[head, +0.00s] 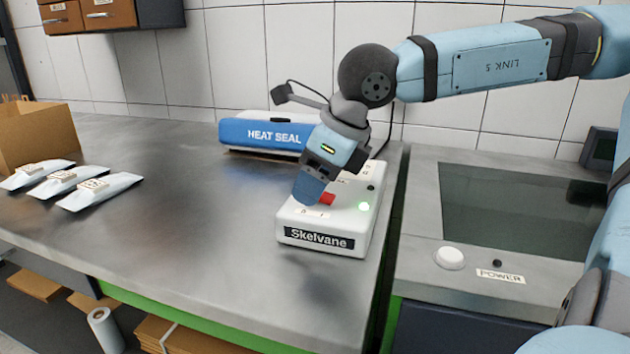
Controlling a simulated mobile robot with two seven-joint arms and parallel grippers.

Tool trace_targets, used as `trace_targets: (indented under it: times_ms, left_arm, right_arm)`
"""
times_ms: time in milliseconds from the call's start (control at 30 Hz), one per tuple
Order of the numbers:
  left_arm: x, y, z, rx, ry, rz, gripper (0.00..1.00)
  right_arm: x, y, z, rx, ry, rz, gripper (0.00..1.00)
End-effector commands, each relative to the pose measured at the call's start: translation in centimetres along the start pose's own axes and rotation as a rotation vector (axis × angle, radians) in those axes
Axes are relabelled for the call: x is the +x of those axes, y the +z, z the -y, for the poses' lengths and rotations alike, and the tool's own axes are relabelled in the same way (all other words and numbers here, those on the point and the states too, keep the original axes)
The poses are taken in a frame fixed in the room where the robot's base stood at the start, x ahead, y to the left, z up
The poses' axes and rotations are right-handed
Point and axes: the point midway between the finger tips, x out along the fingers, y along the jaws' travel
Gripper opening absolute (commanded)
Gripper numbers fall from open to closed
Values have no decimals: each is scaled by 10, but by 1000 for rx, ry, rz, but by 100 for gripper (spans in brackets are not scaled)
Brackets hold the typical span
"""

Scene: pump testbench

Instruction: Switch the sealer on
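The sealer has a blue bar marked HEAT SEAL (262,134) at the back of the bench. A white control box marked Skelvane (345,225) stands in front of it. The gripper hides part of the box top. My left gripper is out of view.
Several white pouches (98,191) lie at the left by a cardboard box (32,138). The middle of the metal bench (190,220) is clear. Right of a gap, another counter has a dark panel (515,212), a round white knob (450,257) and a POWER label (500,276).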

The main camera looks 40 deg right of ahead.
Motion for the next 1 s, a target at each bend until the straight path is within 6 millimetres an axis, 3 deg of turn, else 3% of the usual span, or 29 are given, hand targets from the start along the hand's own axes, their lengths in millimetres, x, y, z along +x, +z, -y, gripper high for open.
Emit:
trace_targets:
  times_ms: [233,367,567,767,1000]
  left_arm:
    - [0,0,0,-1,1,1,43]
    - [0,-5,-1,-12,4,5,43]
    - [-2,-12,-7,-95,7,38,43]
    - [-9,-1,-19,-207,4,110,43]
    - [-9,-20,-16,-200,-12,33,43]
  right_arm:
    - [-1,0,0,0,0,-2,53]
    - [-13,1,0,0,0,0,53]
    - [-53,2,0,0,0,4,53]
    - [-96,2,0,0,-1,4,53]
    - [-130,1,0,0,0,1,53]
